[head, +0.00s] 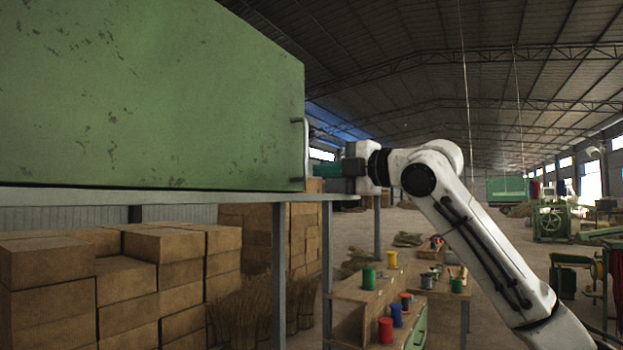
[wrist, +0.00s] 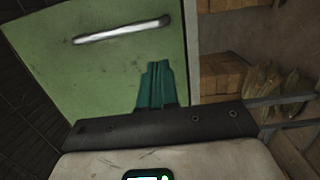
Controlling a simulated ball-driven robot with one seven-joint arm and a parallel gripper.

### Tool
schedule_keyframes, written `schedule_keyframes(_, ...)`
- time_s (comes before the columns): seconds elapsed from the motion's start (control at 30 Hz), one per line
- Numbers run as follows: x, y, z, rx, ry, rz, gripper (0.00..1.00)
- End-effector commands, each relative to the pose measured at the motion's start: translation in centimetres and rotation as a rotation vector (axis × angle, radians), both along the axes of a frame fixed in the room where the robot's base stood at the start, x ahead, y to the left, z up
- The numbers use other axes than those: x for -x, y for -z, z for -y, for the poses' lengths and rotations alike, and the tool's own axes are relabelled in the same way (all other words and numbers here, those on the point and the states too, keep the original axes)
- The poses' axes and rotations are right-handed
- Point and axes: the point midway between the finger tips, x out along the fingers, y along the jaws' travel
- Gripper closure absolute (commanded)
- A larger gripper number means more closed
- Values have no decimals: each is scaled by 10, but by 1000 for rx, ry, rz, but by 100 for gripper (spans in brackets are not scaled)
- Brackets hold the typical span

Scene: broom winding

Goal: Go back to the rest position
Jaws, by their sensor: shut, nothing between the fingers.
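My gripper (head: 327,170) is at the right end of the green cabinet in the head view, close to its handle side. In the wrist view its teal fingers (wrist: 157,85) are together, with nothing between them. They are in front of the green cabinet face (wrist: 105,70). The metal handle (wrist: 122,31) shows beyond the fingertips and apart from them in that view. The handle (head: 306,150) also shows edge-on in the head view. The exact gap between fingers and cabinet cannot be told.
The green cabinet (head: 150,95) stands on a grey metal shelf (head: 160,197). Stacked cardboard boxes (head: 50,270) are below it. A wooden workbench (head: 365,290) with coloured spools stands beyond my arm. Green machines (head: 550,222) stand at the far right. The hall floor behind looks open.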

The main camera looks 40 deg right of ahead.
Motion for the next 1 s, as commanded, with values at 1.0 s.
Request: schedule_keyframes(1.0,24,84,13,-249,-11,-94,100)
